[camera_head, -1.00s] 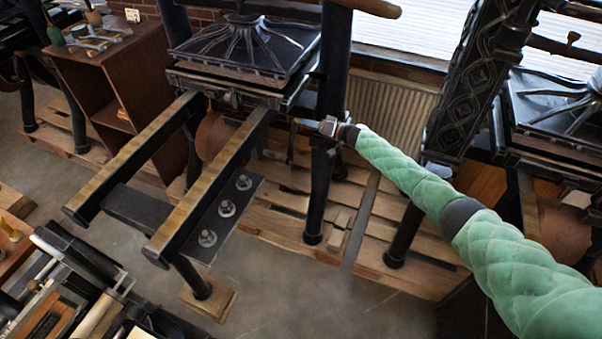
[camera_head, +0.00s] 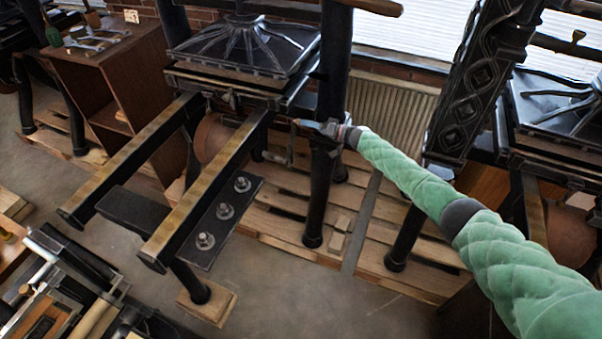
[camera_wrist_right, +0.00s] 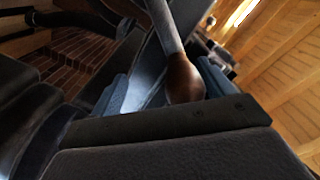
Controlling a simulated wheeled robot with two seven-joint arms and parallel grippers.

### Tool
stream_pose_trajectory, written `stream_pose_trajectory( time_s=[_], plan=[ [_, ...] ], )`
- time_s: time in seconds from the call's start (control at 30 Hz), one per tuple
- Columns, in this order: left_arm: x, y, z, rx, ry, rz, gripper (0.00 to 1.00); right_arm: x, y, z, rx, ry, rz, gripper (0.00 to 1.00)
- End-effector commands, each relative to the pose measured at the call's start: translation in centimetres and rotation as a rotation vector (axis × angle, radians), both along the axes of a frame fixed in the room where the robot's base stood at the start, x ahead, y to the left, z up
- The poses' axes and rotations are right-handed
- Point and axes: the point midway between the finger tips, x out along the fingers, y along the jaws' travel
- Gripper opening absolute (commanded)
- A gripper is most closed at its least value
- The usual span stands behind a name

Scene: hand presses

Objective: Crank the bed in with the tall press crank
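The press in the middle of the head view has two long rails (camera_head: 195,185) running toward me. Its dark ribbed plate and bed (camera_head: 240,88) sit at the far end of the rails, between dark posts. My right gripper (camera_head: 312,126) is beside the near right post, just right of the rails. In the right wrist view, a brown wooden crank handle (camera_wrist_right: 185,80) on a metal rod (camera_wrist_right: 164,25) stands between the blue fingertips of my right gripper (camera_wrist_right: 163,87). The fingers are apart, with a gap on the handle's left side. The rest of the crank is mostly hidden. My left gripper does not show.
Another press with an ornate column (camera_head: 480,85) stands to the right. A wooden cabinet (camera_head: 125,90) with tools on top is at the left. Several press parts fill the lower left. Wooden pallets (camera_head: 285,205) lie under the presses. The grey floor (camera_head: 310,285) in front is clear.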

Motion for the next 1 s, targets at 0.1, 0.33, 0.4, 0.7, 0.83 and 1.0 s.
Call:
stream_pose_trajectory(
  time_s=[0.1, 0.33, 0.4, 0.7, 0.83, 1.0],
  plan=[
    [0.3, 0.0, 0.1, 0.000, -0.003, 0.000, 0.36, 0.0, 0.2, 0.3, 0.002, -0.002, 0.003, 0.91],
    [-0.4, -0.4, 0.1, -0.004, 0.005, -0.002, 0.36, 0.0, 0.3, 0.4, 0.004, -0.003, 0.005, 0.91],
    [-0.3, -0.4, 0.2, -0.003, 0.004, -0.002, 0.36, -0.1, 0.1, 0.5, 0.004, -0.003, 0.005, 0.91],
    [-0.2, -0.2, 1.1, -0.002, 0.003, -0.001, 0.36, -0.6, -1.5, 0.6, 0.004, -0.003, 0.005, 0.91],
    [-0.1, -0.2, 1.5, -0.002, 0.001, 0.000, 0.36, -0.9, -2.2, 0.7, 0.005, -0.003, 0.006, 0.91],
    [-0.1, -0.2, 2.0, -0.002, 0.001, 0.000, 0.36, -1.2, -3.3, 0.7, 0.006, -0.003, 0.006, 0.91]
  ],
)
